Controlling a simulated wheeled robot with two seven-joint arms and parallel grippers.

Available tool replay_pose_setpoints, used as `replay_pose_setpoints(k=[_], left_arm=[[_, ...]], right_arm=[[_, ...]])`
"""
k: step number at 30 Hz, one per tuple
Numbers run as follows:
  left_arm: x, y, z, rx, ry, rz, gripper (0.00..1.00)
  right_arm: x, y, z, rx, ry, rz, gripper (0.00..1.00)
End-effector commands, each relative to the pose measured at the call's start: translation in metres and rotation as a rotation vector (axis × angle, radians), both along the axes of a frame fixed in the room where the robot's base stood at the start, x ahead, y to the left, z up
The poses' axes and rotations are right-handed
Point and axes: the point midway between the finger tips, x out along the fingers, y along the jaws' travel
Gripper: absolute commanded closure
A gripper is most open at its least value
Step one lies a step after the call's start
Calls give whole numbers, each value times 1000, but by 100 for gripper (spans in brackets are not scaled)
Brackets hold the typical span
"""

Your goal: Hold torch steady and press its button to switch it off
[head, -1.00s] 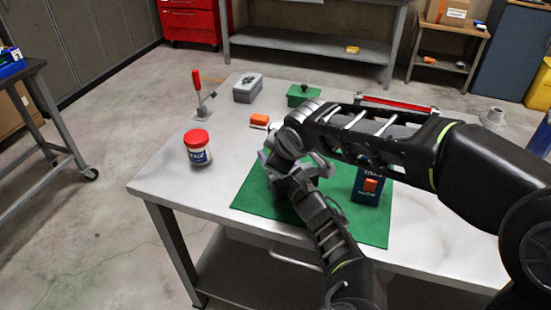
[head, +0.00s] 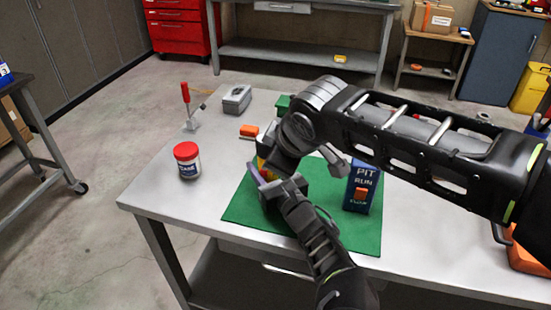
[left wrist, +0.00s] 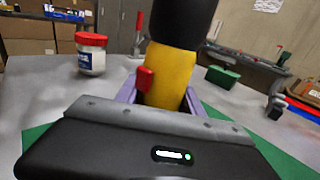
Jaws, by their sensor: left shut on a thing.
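The torch has a yellow body and a black head; it stands roughly upright in the left wrist view (left wrist: 172,72). My left gripper (head: 274,183) is shut on the torch's yellow body, a purple finger pad on either side in the left wrist view. In the head view only a sliver of yellow (head: 264,165) shows. My right arm comes in from the right, with its wrist (head: 300,130) over the torch. It hides most of the torch and its own fingertips, so their opening does not show.
A green mat (head: 245,208) lies under the grippers on the grey table (head: 160,195). A blue box (head: 374,180) stands at the mat's right. A red-lidded jar (head: 187,160), orange block (head: 249,131), red-handled clamp (head: 187,105) and grey case (head: 237,98) stand left and behind.

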Motion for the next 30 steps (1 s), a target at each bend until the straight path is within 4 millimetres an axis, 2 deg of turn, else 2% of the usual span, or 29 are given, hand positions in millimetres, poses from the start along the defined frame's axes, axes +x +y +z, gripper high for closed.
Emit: replay_pose_setpoints(k=[1,10,22,26,30], left_arm=[[0,0,-3,-1,6,-1,54],[0,0,-2,0,3,-1,30],[-7,-4,-1,-1,2,-2,30],[-21,-12,-1,-2,2,-3,30],[-46,-25,-1,-1,3,-5,30]], right_arm=[[0,0,0,0,0,0,100],[0,0,0,0,0,0,100],[0,0,0,1,0,0,100],[0,0,0,1,0,0,100],[0,0,0,1,0,0,100]])
